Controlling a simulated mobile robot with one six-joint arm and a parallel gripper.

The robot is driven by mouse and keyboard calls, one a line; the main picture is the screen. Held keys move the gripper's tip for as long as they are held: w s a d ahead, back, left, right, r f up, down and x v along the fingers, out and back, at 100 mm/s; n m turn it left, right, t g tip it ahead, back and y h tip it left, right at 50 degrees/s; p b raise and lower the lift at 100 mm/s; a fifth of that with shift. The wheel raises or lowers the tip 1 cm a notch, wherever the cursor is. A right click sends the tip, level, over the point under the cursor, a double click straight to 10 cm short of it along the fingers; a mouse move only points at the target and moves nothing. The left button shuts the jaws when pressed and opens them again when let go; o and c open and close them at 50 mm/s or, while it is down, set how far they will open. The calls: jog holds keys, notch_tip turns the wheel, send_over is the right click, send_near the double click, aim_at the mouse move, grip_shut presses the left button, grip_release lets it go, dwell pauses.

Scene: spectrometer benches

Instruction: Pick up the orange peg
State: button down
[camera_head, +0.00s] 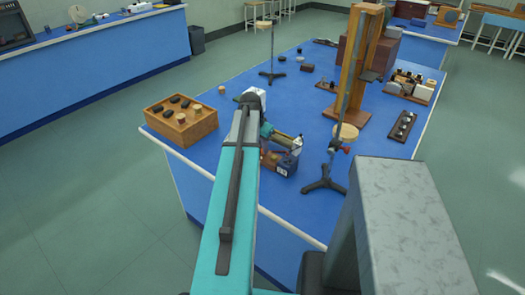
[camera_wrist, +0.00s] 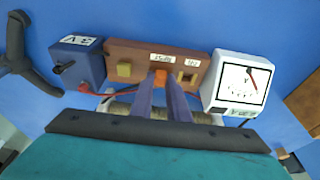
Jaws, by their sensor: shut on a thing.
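The orange peg (camera_wrist: 160,77) shows as a small patch at the tips of my gripper (camera_wrist: 160,86) in the wrist view. My gripper's two fingers are shut on it, one on each side, and they hide its lower part. The peg appears over a brown wooden board (camera_wrist: 142,58), near its middle; I cannot tell whether it still touches the board. In the head view my arm and wrist hide the peg, and my gripper's fingertips are not clear.
On the blue bench, a wooden box (camera_head: 181,131) and a tripod stand (camera_head: 324,184) flank my wrist.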

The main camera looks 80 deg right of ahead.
jog(key=shift+r, duration=0.1)
jog(key=shift+d+r+b, duration=0.1)
jog(key=shift+r+b, duration=0.55)
jog(key=shift+r, duration=0.9)
jog(key=s+a+b, duration=0.2)
jog(key=a+b, duration=0.2)
jog(key=a, duration=0.3)
jog(key=s+a+r+b, duration=0.1)
jog(key=s+a+b, duration=0.1)
jog(key=a+b, duration=0.3)
jog(key=a, duration=0.3)
jog(key=shift+s+a+r, duration=0.2)
jog(key=shift+r, duration=0.05)
jog(key=shift+r, duration=0.25)
jog(key=shift+r+p, duration=1.25)
jog(key=shift+p, duration=0.2)
jog(key=shift+r, duration=0.1)
jog(key=shift+w, duration=0.1)
